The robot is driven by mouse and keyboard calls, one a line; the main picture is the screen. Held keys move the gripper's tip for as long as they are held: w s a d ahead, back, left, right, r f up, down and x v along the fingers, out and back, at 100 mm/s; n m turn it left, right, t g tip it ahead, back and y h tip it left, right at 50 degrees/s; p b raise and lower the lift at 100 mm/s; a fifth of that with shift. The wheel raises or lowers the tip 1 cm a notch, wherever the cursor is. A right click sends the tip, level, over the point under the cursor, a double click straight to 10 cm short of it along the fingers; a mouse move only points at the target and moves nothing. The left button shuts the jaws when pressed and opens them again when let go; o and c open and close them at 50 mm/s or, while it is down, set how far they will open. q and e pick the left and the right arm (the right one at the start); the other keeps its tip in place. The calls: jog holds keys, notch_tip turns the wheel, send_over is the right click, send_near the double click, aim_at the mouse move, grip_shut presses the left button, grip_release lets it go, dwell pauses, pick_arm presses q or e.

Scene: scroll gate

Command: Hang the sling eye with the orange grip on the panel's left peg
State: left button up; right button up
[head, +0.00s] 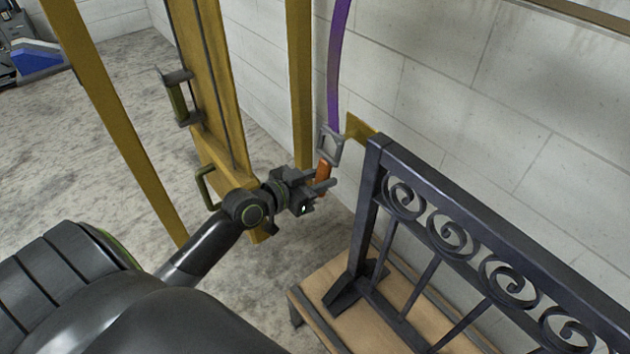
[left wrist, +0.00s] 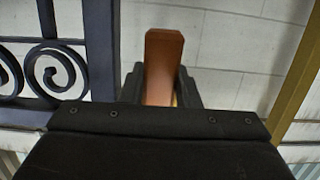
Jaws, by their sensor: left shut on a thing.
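My left gripper (head: 322,182) is shut on the orange grip (head: 323,172), which stands upright between its fingers. The orange grip fills the middle of the left wrist view (left wrist: 164,68). Above the grip is the grey square sling eye (head: 331,146), and a purple sling (head: 338,60) runs up from it out of the picture. The dark scrollwork panel (head: 450,225) stands to the right of the gripper. The eye is close to the panel's left post in the picture. I cannot make out the left peg. My right gripper is not in view.
A yellow bracket (head: 360,128) shows behind the panel's top left corner. The panel stands on a wooden platform (head: 335,290). Yellow posts (head: 300,80) and a yellow frame with handles (head: 215,90) stand to the left. A block wall (head: 440,90) is behind.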

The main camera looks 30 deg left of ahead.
pick_arm(q)
jog(key=b+x, duration=0.2)
jog(key=x, duration=0.4)
jog(key=shift+w, duration=0.15)
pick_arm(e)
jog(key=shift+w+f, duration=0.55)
pick_arm(q)
jog(key=shift+d, duration=0.1)
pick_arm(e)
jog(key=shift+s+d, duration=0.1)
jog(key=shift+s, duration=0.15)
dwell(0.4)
pick_arm(q)
jog(key=o, duration=1)
jog(key=shift+o, duration=2)
jog(key=shift+f, duration=0.1)
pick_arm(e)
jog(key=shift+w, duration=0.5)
